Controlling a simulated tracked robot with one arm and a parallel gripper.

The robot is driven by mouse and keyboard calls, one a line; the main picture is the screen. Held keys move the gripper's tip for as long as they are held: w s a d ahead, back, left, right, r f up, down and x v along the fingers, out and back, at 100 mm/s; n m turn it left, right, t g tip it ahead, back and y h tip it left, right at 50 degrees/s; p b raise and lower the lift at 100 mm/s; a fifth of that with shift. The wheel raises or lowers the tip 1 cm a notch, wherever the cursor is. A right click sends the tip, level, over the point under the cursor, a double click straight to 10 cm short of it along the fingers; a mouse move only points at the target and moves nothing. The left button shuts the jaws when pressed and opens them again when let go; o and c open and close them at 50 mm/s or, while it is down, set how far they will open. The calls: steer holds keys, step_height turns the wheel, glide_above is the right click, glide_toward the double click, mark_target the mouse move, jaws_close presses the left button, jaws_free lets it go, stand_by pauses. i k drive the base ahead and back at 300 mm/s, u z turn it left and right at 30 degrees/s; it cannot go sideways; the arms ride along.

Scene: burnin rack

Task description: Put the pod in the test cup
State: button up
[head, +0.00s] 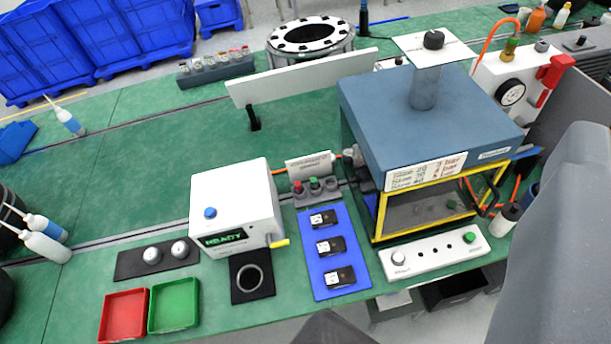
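Two round pale pods (152,255) (180,249) sit side by side in a long black holder on the green bench, left of a white tester box. The test cup looks to be the open grey ring (252,278) on a black plate in front of that box; it appears empty. A large grey part of mine (560,240) fills the right edge, and a dark part of mine shows at the bottom centre. The fingertips of my gripper cannot be made out clearly, nor whether it holds anything. No pod is seen near these parts.
The tester box (235,205) has a lit green display and a yellow lever. A red tray (124,316) and a green tray (174,305) lie front left. A blue mat (325,262) holds three black modules. A blue-topped press (430,115) stands right. Open bench lies behind left.

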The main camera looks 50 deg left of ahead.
mark_target(251, 279)
steer(key=u, duration=0.4)
steer(key=k, duration=0.1)
steer(key=u, duration=1)
steer(key=i, duration=1)
steer(key=z, duration=0.05)
